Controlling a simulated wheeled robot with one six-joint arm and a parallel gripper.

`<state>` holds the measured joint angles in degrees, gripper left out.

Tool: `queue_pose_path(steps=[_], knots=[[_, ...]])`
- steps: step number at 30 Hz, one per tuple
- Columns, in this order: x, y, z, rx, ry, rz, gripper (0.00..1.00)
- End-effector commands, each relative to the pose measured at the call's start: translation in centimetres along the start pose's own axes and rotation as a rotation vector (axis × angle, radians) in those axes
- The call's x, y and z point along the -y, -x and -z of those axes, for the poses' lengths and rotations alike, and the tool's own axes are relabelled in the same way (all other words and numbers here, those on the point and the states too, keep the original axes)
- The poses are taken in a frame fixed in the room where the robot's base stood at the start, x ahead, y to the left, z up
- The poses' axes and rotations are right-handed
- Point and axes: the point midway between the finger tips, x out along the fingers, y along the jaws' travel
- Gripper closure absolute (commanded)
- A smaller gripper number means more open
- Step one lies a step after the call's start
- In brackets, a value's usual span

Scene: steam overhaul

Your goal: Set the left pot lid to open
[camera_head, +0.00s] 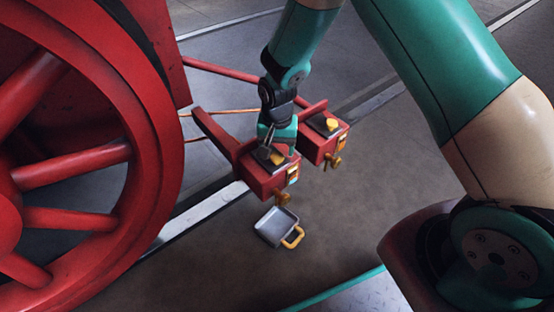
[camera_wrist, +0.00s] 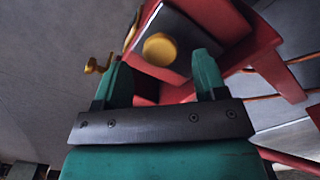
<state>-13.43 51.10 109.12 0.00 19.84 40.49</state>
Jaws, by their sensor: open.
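The left pot (camera_head: 264,183) is a red box with a dark lid and a yellow knob (camera_head: 278,158). The lid (camera_head: 262,157) appears to lie flat on the pot. My gripper (camera_head: 273,147) is just above it and hides part of the lid. In the wrist view the dark lid (camera_wrist: 184,29) and its round yellow knob show beyond and between the open fingers of my gripper (camera_wrist: 162,62). Nothing is held. I cannot tell whether a finger touches the lid.
A similar right pot (camera_head: 322,145) with a yellow knob stands close beside it. Brass taps (camera_head: 283,198) stick out in front. A grey tray (camera_head: 272,228) with a yellow handle is below. A large red wheel (camera_head: 120,160) fills the left.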

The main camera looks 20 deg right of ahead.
Motion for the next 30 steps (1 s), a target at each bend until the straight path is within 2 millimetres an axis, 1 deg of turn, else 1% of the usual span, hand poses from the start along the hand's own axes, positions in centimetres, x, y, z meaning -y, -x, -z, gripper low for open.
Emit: queue_pose_path(steps=[1,3,6,16,17,18,20,21,23,24,25,28,30], knots=[[0.1,-1.2,0.0,0.0,0.001,0.0,0.35],[0.1,-1.9,0.0,0.0,0.001,0.0,0.35],[0.1,-2.5,0.0,-0.001,0.001,0.001,0.35],[0.1,-2.7,0.0,-0.001,0.001,0.001,0.35],[0.1,-2.7,0.0,-0.001,0.001,0.001,0.37],[0.1,-2.7,0.0,-0.001,0.001,0.001,0.46],[0.1,-2.7,0.0,-0.001,0.001,0.001,0.6],[0.1,-2.7,0.0,-0.001,0.001,0.001,0.69],[0.1,-2.7,0.0,-0.001,0.001,0.001,0.83],[0.1,-2.7,0.0,-0.001,0.001,0.001,0.92],[0.1,-2.7,0.0,-0.001,0.001,0.001,0.99],[0.2,-2.7,-0.1,0.0,0.004,0.001,1.0],[0.5,-2.5,-0.7,0.0,0.014,0.0,1.0]])
